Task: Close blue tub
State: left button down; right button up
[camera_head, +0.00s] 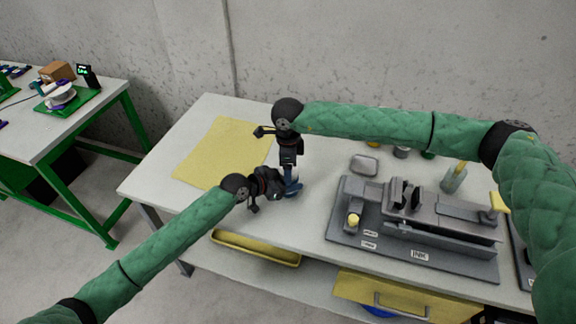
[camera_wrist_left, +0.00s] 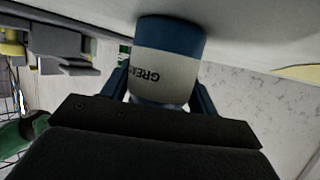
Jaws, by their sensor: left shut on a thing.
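The blue tub, with a pale label band lettered "GREA…", fills the middle of the left wrist view (camera_wrist_left: 168,75). My right gripper (camera_head: 291,165) points down directly above the tub. Its fingertips are largely hidden, so I cannot tell whether it is open or touching. The lid cannot be made out.
A yellow mat (camera_head: 222,150) lies on the white table (camera_head: 210,108) to the left. A grey fixture (camera_head: 415,225) and a small metal dish (camera_head: 364,164) are to the right. A yellow tray (camera_head: 257,249) sits below the front edge. A green-framed bench (camera_head: 60,132) stands far left.

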jog(key=shift+r, duration=2.2)
jog(key=shift+c, duration=0.5)
